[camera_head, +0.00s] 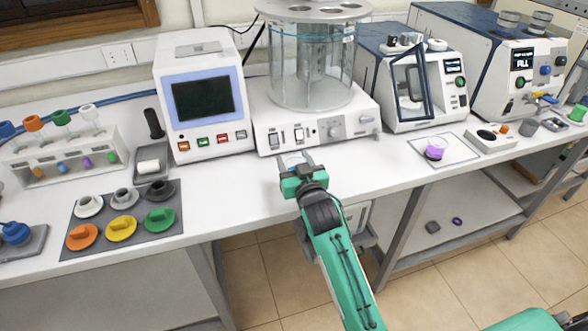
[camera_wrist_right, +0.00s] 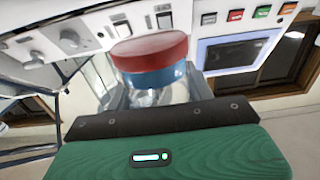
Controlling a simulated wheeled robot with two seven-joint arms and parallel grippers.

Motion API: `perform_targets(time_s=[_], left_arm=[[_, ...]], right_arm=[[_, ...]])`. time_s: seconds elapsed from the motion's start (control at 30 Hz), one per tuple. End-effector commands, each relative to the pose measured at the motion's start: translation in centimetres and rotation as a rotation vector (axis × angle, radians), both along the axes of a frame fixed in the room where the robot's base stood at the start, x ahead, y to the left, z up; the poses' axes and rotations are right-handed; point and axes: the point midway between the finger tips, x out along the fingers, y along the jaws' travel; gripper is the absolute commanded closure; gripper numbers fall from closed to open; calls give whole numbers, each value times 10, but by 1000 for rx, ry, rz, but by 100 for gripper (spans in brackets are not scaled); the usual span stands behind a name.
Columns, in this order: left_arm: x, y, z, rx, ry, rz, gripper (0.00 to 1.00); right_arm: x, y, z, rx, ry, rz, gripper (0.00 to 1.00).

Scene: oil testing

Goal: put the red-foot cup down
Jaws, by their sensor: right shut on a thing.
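The red-foot cup shows large in the right wrist view, with its round red foot (camera_wrist_right: 150,50) and a blue band (camera_wrist_right: 155,78) beside it. Its clear part sits between the fingers of my right gripper (camera_wrist_right: 155,97), which is shut on it. In the head view my right gripper (camera_head: 295,163) is at the front edge of the white bench (camera_head: 235,185), in front of the glass-cylinder machine. Only a small pale bit of the cup shows there between the fingers, and its red foot is hidden. I cannot tell whether the cup touches the bench. My left gripper is not in view.
The glass-cylinder machine (camera_head: 268,131) stands just behind the gripper, with a screen device (camera_head: 165,105) to its left. A purple-topped item (camera_head: 435,150) stands on a white pad at right. Bench space between is clear.

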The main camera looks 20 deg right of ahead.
Motion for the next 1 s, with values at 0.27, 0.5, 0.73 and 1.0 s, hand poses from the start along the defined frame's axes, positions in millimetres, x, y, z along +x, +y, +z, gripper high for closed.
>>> perform_targets(time_s=[0.27, 0.5, 0.73, 1.0], left_arm=[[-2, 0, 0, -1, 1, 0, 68], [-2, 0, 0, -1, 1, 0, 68], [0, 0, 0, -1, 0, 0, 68], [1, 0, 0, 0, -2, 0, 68]], right_arm=[[0, 0, -30, 1, 1, 0, 72], [0, 0, -30, 1, 1, 0, 72], [0, 0, -33, 0, 2, 0, 25], [0, 0, -31, 0, 1, 0, 25]])
